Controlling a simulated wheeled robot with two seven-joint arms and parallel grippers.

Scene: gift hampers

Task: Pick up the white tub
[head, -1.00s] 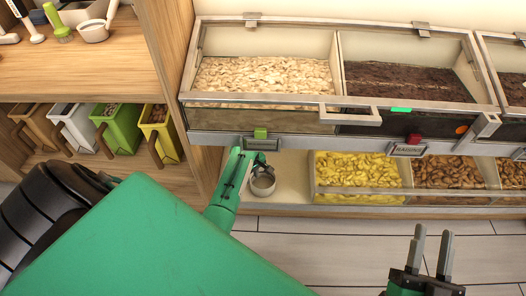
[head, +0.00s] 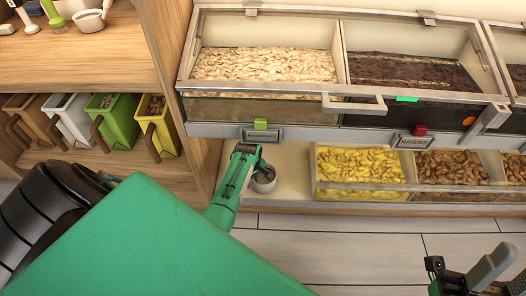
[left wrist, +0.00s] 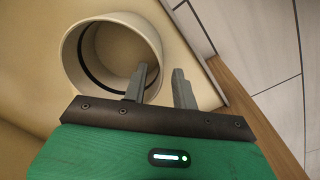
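The white tub (head: 264,183) is a small round pot on the pale low ledge left of the yellow bin, partly hidden by my left gripper (head: 249,153). In the left wrist view the tub (left wrist: 84,47) is empty, with its mouth toward the camera. My left gripper (left wrist: 160,75) is open there, with one finger over the tub's mouth and the other outside its wall, so the rim lies between them. I cannot tell whether either finger touches. My right gripper (head: 494,273) is at the lower right, cut by the frame edge, its fingers apart and empty.
Clear-fronted bins of pale flakes (head: 265,66), dark goods (head: 410,72) and yellow pieces (head: 358,165) stand above and right of the tub. A metal handle (head: 352,104) juts out overhead. A wooden shelf with coloured scoop bins (head: 116,125) is left. The floor (head: 340,245) is clear.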

